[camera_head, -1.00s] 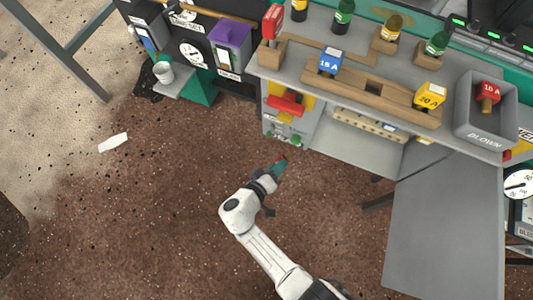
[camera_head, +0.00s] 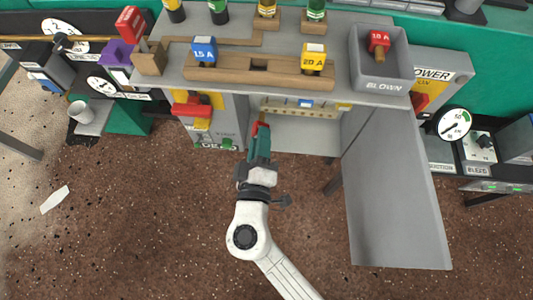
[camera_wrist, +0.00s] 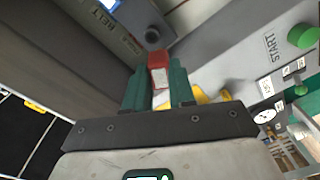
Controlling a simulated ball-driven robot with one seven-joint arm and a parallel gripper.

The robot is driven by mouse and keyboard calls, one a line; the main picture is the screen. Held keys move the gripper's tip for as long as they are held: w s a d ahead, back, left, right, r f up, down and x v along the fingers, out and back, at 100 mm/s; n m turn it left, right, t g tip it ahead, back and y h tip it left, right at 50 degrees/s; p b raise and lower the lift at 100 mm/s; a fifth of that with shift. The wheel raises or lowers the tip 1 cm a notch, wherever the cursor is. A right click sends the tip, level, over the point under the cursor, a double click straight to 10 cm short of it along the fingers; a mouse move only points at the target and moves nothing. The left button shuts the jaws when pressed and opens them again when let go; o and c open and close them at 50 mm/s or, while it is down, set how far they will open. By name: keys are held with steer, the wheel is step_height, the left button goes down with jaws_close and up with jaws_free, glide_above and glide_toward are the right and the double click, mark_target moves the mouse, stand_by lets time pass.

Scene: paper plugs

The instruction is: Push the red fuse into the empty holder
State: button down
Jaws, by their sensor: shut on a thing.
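My gripper (camera_head: 259,143) is shut on a red fuse (camera_wrist: 158,63) with a pale label, held between its green fingers in the wrist view. In the head view only a small red bit of it shows at the fingertips, in front of the grey bench. A beige strip (camera_head: 283,110) with several holes sits low inside the open cabinet under the bench top, with a blue and a yellow piece in it. A wooden holder (camera_head: 230,68) on the bench top has a blue 15 A fuse, a yellow 20 A fuse and a bare slot between them. The held fuse is apart from both.
A grey BLOWN tray (camera_head: 356,66) holds another red fuse (camera_head: 379,42). A further red block (camera_head: 130,22) stands on wood at the left. A grey door (camera_head: 395,200) hangs open right of the cabinet. A red-handled switch (camera_head: 193,110) is left of my gripper.

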steer(key=shift+s+d+r, duration=0.1)
steer(key=shift+d+r, duration=0.2)
steer(key=shift+r, duration=0.45)
steer(key=shift+w+d, duration=0.1)
steer(key=shift+w, duration=2.75)
steer(key=shift+d+f+b, duration=0.1)
steer(key=shift+f+b, duration=0.2)
steer(key=shift+b, duration=0.35)
steer(key=shift+w+b, duration=0.35)
steer(key=shift+w, duration=0.35)
steer(key=shift+w+f+b, duration=0.25)
steer(key=shift+w+b, duration=0.35)
steer(key=shift+w, duration=0.05)
steer(key=shift+w+r+h, duration=0.3)
steer(key=shift+w, duration=0.25)
